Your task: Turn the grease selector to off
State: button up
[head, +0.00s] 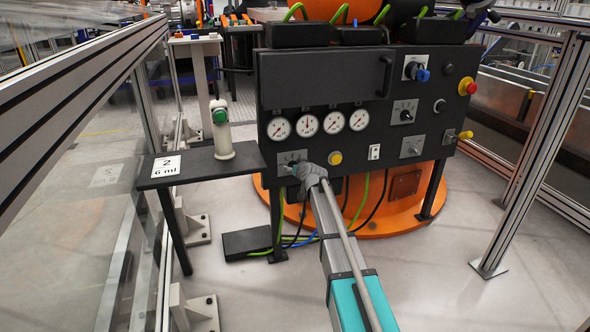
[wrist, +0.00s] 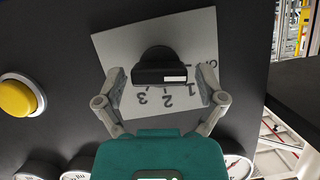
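The grease selector is a black rotary knob (wrist: 158,62) on a light label plate (wrist: 113,49) with the marks 3, 2, 1 and a partly hidden one starting with O. A white mark shows on the knob's right part; I cannot tell surely which position it points to. My gripper (wrist: 162,84) is open, with one finger on each side of the knob and a visible gap at both sides. In the head view my gripper (head: 306,172) is at the panel's lower left, covering the knob; part of the plate (head: 290,157) shows.
The dark control panel (head: 315,90) carries several gauges, a yellow button (head: 335,158) and another selector (head: 403,116). The yellow button also shows in the wrist view (wrist: 17,98), left of my gripper. A side shelf (head: 200,165) holds a white post with a green button (head: 220,115) and a "2 / 6 ml" card (head: 166,166).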

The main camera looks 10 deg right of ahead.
jog(key=shift+d+m, duration=0.1)
jog(key=shift+m, duration=0.2)
dwell(0.4)
jog(key=shift+m+y, duration=0.5)
jog(key=p+v, duration=0.4)
jog(key=v, duration=0.9)
jog(key=shift+s+r, duration=0.15)
jog(key=shift+s, duration=0.2)
jog(key=shift+d, duration=0.1)
jog(key=s+a+f+n+g+p, duration=0.1)
jog(key=s+a+f+g+p, duration=0.2)
jog(key=s, duration=0.5)
jog(key=s+a+f+n+g+p, duration=0.1)
jog(key=s+a+f+g, duration=0.2)
jog(key=s, duration=0.5)
jog(key=s+d+r+g+h+p, duration=0.15)
jog(key=s+g+h+p, duration=0.4)
jog(key=s, duration=0.95)
notch_tip(320, 180, up, 37)
jog(key=g+y+p, duration=0.2)
jog(key=p, duration=3.3)
jog(key=shift+s+d+f+m, duration=0.15)
jog(key=shift+f+m, duration=0.05)
jog(key=shift+m, duration=0.1)
